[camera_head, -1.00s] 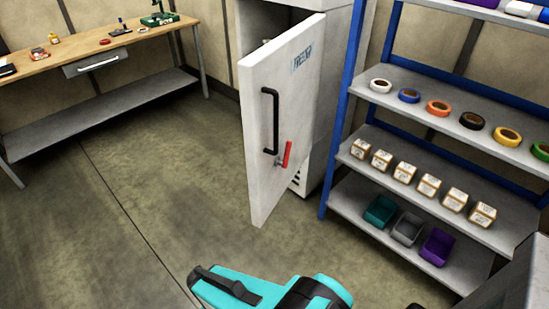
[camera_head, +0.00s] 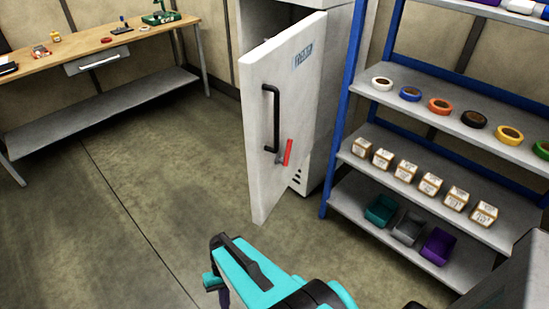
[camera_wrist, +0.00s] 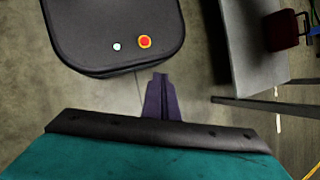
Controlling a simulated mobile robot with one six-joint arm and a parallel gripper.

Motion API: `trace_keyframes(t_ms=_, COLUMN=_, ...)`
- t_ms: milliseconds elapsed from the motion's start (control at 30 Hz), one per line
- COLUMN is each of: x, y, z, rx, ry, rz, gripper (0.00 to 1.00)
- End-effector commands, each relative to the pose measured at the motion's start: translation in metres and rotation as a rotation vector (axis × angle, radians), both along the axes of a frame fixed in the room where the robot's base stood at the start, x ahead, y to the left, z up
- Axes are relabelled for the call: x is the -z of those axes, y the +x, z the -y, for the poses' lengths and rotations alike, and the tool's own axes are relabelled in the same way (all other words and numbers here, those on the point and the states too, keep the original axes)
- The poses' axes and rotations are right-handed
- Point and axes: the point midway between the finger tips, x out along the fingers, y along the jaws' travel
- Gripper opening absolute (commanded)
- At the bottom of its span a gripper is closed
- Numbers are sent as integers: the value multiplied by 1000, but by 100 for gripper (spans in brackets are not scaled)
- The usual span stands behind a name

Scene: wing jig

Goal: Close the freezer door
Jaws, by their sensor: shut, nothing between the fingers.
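The freezer (camera_head: 335,95) stands at the back, left of the blue shelf. Its white door (camera_head: 296,110) is swung open toward me, with a black bar handle (camera_head: 268,120) and a red lever (camera_head: 288,152) on its face. My gripper shows in the wrist view (camera_wrist: 158,82) as dark fingers together, with nothing between them. In the head view my teal arm is at the bottom centre, below and in front of the door, with a visible gap of floor. The fingertips are mostly hidden in the head view.
A blue-framed shelf (camera_head: 432,95) with tape rolls, small boxes and bins stands right of the freezer. A wooden workbench (camera_head: 95,42) is at the back left. The floor (camera_head: 160,165) left of the door is clear.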

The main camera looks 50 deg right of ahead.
Motion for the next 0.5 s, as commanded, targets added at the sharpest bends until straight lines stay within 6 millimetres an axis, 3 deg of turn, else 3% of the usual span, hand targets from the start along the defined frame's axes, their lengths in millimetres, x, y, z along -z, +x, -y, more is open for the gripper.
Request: trace_keyframes(t_ms=500, x=-57, y=68, z=65, rx=407, ry=245, rz=168, gripper=0)
